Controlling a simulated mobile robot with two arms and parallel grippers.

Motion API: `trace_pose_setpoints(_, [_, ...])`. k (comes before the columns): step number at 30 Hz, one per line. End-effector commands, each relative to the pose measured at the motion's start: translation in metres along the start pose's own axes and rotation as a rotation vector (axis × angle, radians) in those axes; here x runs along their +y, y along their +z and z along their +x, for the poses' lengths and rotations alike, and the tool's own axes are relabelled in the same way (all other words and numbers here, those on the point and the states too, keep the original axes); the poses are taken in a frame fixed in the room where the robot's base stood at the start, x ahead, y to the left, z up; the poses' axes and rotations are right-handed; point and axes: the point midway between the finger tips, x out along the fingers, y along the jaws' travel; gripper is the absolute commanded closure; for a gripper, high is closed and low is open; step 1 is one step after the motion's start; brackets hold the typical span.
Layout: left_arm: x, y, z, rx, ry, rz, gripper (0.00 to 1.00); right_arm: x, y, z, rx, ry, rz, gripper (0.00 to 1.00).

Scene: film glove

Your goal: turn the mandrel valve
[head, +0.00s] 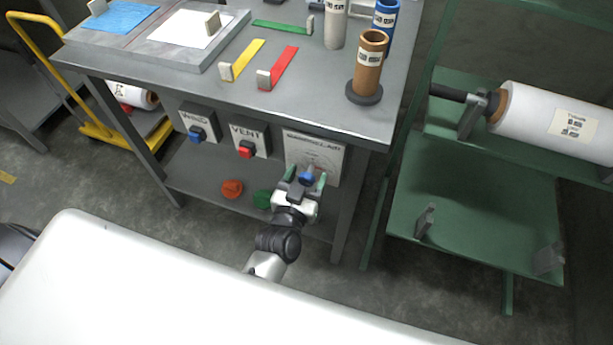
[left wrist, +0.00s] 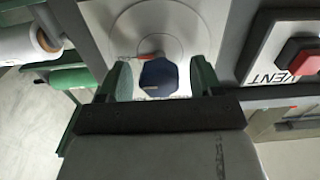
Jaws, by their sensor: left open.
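The mandrel valve shows as a dark blue faceted knob (head: 308,177) on a pale panel (head: 328,157) at the front right of the workbench. In the left wrist view the knob (left wrist: 158,77) stands in front of a round dial plate (left wrist: 190,20), with a small red-orange pointer (left wrist: 135,58) beside it. My left gripper (head: 304,183) is open, with its green fingers on either side of the knob. A small gap shows on both sides of the knob in the left wrist view. My right gripper is not in view.
A red VENT button (head: 246,149) and a blue button (head: 196,134) sit on boxes left of the panel. The workbench (head: 230,92) holds tubes and coloured strips above. A green rack (head: 480,205) with a white film roll (head: 550,120) stands on the right.

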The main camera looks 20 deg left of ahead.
Motion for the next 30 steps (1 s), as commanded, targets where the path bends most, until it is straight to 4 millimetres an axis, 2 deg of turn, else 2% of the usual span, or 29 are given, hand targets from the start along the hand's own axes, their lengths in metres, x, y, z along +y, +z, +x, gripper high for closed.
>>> trace_pose_setpoints(2, [0.0, 0.0, 0.0, 0.0, 0.0, 0.0, 0.35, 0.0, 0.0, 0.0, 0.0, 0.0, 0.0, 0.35])
trace_pose_setpoints(3, [0.0, 0.0, 0.0, 0.0, 0.0, 0.0, 0.38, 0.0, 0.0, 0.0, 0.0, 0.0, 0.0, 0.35])
trace_pose_setpoints(12, [0.0, 0.0, 0.0, 0.0, 0.0, 0.0, 0.84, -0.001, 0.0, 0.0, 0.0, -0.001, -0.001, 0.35])
trace_pose_setpoints(23, [0.0, -0.001, -0.001, -0.001, 0.001, -0.058, 0.84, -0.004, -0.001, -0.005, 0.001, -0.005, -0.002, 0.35])
trace_pose_setpoints(30, [-0.001, -0.002, 0.0, -0.002, 0.001, -0.217, 0.84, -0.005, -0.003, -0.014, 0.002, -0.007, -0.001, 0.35])
